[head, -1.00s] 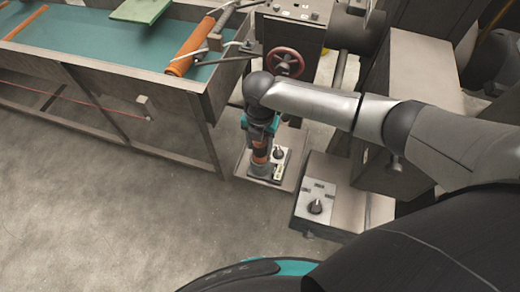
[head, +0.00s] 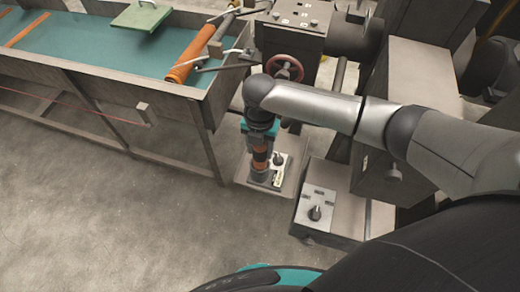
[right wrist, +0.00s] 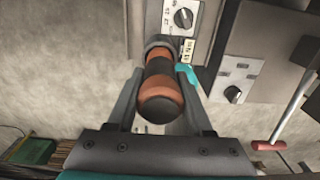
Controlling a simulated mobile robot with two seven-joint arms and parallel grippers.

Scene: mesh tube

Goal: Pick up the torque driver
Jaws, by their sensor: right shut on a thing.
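The torque driver (head: 260,158) has an orange and black handle and points down at a small pale panel with a dial. The fingers also show in the right wrist view (right wrist: 160,88). The driver's lower end is at a grey ring by the panel; I cannot tell whether it is still seated there. My left gripper is not in view.
The panel with a dial (right wrist: 183,18) stands beside the driver. A second box with a black knob (head: 316,212) is to its right. A long bench with a green top (head: 90,45) and an orange roll (head: 190,58) is at left. The floor (head: 120,220) in front is clear.

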